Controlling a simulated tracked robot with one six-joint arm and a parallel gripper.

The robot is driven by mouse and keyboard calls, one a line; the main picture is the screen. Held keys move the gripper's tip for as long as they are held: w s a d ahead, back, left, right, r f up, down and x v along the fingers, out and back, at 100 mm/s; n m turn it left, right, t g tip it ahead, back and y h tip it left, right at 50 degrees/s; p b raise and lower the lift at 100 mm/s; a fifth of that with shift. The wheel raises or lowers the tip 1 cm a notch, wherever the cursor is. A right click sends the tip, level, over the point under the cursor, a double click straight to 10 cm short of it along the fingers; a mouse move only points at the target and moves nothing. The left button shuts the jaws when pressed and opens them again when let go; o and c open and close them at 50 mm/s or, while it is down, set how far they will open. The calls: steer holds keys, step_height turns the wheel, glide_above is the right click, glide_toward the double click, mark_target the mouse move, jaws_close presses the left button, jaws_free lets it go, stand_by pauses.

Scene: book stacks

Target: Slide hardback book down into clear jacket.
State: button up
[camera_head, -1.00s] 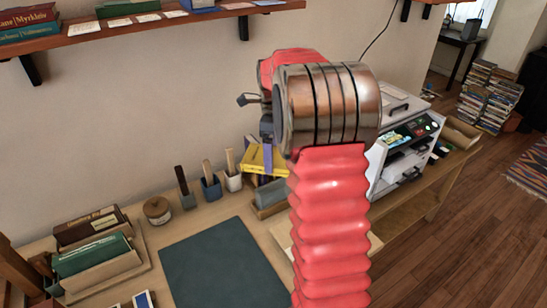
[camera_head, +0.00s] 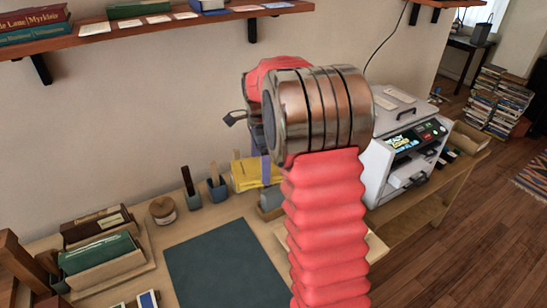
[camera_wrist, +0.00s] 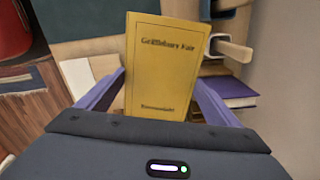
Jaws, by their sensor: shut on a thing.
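A yellow hardback book (camera_wrist: 168,65) stands between my purple fingers in the wrist view, its titled cover facing the camera. My gripper (camera_wrist: 158,98) is shut on its lower part as seen there. In the head view the yellow book (camera_head: 244,175) shows left of my red arm, with one purple finger of my gripper (camera_head: 266,168) across it. It appears held above the back of the bench. I cannot make out the clear jacket in either view; my arm hides part of the bench.
A dark green mat (camera_head: 225,265) lies clear on the bench. Brush cups (camera_head: 192,198), a round jar (camera_head: 162,210) and a tray of books (camera_head: 105,255) stand along the wall side. A white machine (camera_head: 390,175) is at right. A wall shelf (camera_head: 180,25) runs above.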

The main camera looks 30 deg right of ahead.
steer(key=a+f+n, duration=0.3)
steer(key=a+n, duration=0.7)
steer(key=a+f+n, duration=0.3)
steer(key=a+n, duration=0.7)
steer(key=n, duration=0.1)
steer(key=shift+w+a+f, duration=0.2)
steer(key=shift+a+f, duration=0.15)
steer(key=shift+a, duration=0.05)
